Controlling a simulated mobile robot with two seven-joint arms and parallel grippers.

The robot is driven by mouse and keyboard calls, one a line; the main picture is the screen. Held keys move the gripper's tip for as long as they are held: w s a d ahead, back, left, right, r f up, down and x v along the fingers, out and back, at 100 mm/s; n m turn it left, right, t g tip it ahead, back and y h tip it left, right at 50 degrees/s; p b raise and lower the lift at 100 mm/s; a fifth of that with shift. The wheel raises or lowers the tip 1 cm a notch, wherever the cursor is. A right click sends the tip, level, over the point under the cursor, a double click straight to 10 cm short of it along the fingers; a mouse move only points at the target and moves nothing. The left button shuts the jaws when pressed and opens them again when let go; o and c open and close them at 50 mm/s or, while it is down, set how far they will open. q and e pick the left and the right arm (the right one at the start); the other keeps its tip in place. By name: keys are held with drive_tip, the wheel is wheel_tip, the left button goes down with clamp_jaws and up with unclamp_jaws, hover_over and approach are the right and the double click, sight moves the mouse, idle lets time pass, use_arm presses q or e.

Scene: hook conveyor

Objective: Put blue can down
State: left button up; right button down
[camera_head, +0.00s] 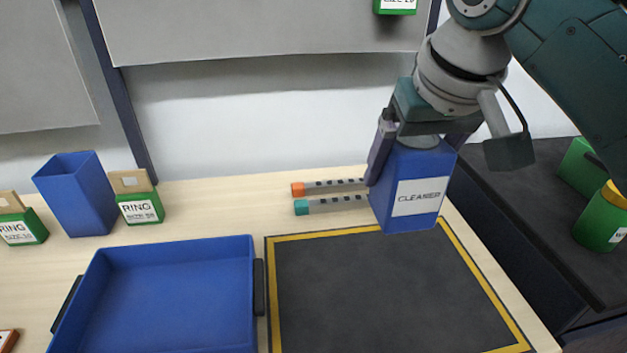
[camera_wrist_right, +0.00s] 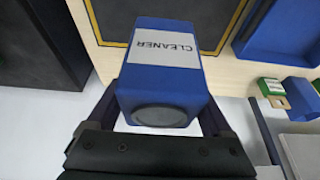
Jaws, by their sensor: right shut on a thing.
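The blue can (camera_head: 410,185) with a white CLEANER label is upright at the back right of the black mat (camera_head: 380,290) with a yellow border. My right gripper (camera_head: 412,150) is shut on it near its top, one finger on each side. In the right wrist view the can (camera_wrist_right: 162,85) sits between the fingers of the right gripper (camera_wrist_right: 160,115), its dark round top toward the camera. Whether its base touches the mat or hovers above it, I cannot tell. My left gripper is not in view.
A blue tray (camera_head: 250,290) stands left of the mat. Two marker-like rods (camera_head: 335,194) lie just left of the can. A blue bin (camera_head: 75,195) and green RING boxes (camera_head: 140,207) stand at the back left. A dark conveyor (camera_head: 540,205) lies right. The mat's middle is clear.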

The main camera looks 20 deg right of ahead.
wheel_tip(320, 180, down, 16)
drive_tip(key=b, duration=0.3)
drive_tip(key=shift+f, duration=0.15)
unclamp_jaws()
